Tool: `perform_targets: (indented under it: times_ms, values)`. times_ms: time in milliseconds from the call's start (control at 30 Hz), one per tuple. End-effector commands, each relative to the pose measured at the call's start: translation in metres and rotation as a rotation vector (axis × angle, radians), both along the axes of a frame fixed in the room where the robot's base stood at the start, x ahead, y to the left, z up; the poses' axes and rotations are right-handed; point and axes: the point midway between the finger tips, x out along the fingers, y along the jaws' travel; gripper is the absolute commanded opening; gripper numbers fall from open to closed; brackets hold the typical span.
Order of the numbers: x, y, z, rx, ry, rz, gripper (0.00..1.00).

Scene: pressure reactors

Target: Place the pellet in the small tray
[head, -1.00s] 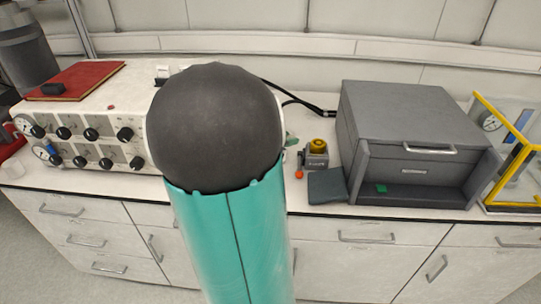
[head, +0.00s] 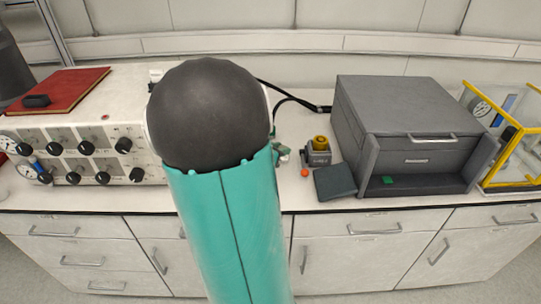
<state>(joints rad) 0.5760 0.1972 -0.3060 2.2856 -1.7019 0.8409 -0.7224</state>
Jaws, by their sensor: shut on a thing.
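My gripper is hidden behind my own large dark joint and teal arm link, so neither its jaws nor anything in them shows. Small green and white bits peek out at the right edge of my arm; I cannot tell what they are. I cannot make out a pellet for certain. A small orange ball (head: 304,173) lies on the counter in front of a small grey holder (head: 317,157) with a yellow top. A flat dark grey piece (head: 335,182) lies beside the grey cabinet; I cannot tell whether it is the small tray.
The grey cabinet (head: 408,115) with a handle has a green chip (head: 388,180) on its front ledge. A yellow-framed clear case (head: 507,140) stands at the right. A knobbed white control unit (head: 80,150) with a red book (head: 62,90) stands left. The white counter's front edge (head: 400,204) is close.

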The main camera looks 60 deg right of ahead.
Motion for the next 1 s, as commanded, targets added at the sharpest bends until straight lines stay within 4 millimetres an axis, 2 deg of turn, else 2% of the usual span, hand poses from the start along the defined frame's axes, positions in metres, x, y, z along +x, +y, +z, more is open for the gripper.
perform_targets:
  times_ms: [467, 500, 733, 1000]
  values:
    - [0.056, -0.069, -0.041, 0.0, 0.001, 0.0, 0.04]
    - [0.058, -0.072, -0.049, 0.002, 0.003, -0.001, 0.04]
    - [0.078, -0.094, -0.084, 0.002, 0.002, -0.001, 0.04]
    - [0.088, -0.105, -0.101, 0.0, 0.0, -0.003, 0.04]
